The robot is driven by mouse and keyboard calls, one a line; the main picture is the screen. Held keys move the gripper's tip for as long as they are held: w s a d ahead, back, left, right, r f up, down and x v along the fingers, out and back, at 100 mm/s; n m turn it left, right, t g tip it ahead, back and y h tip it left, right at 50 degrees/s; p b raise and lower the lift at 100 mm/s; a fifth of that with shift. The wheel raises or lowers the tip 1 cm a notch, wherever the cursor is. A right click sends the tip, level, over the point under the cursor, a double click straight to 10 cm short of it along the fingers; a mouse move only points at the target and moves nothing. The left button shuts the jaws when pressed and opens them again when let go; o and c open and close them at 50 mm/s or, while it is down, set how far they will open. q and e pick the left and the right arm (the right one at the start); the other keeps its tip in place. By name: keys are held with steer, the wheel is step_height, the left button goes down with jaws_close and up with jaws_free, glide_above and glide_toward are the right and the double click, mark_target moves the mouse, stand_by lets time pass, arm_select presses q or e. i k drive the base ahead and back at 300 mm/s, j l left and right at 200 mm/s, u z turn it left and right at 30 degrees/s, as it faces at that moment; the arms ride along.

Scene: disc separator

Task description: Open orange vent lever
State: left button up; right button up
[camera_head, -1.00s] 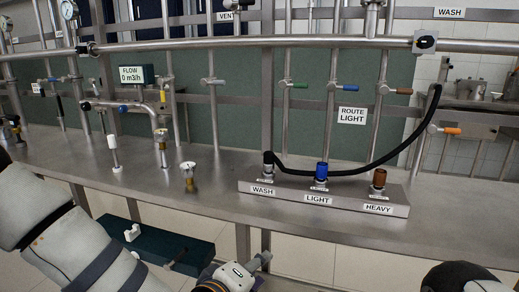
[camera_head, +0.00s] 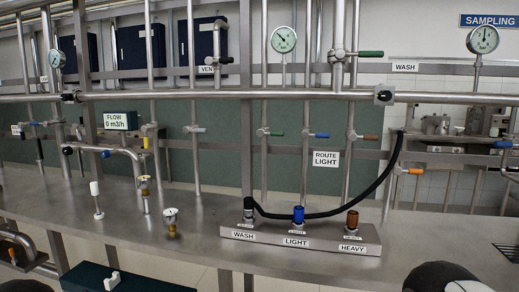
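An orange lever (camera_head: 416,171) sticks out to the right from a thin upright pipe at the right, near the free end of the black hose (camera_head: 384,184). A VENT label (camera_head: 208,70) hangs at the upper left middle, under a pipe fitting with a dark handle (camera_head: 222,60). No label beside the orange lever is readable, so I cannot tell if it is the vent lever. Neither gripper is in view. A dark and white rounded part at the bottom right edge looks like my arm.
A steel bench (camera_head: 200,222) runs across the front. On it stands a block labelled WASH, LIGHT and HEAVY (camera_head: 300,246), with the black hose at WASH. Green (camera_head: 275,134), blue (camera_head: 321,135) and brown (camera_head: 370,137) levers sit on pipes behind. A long horizontal pipe (camera_head: 300,94) crosses above.

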mark_target(397, 170)
steer(key=k+l+u, duration=0.15)
steer(key=l, duration=0.4)
steer(key=l+u, duration=0.15)
steer(key=l, duration=0.45)
steer(key=k+l+u, duration=0.1)
steer(key=l, duration=0.45)
steer(key=k+l+u, duration=0.15)
steer(key=l, duration=0.35)
steer(key=k+l+u, duration=0.15)
steer(key=k+l, duration=0.15)
steer(key=l, duration=0.25)
steer(key=k+l+u, duration=0.15)
steer(key=l, duration=0.3)
steer(key=k+l+u, duration=0.15)
steer(key=k+l, duration=0.15)
steer(key=l, duration=0.2)
steer(key=k+l+u, duration=0.1)
steer(key=k+l, duration=0.2)
steer(key=l, duration=0.1)
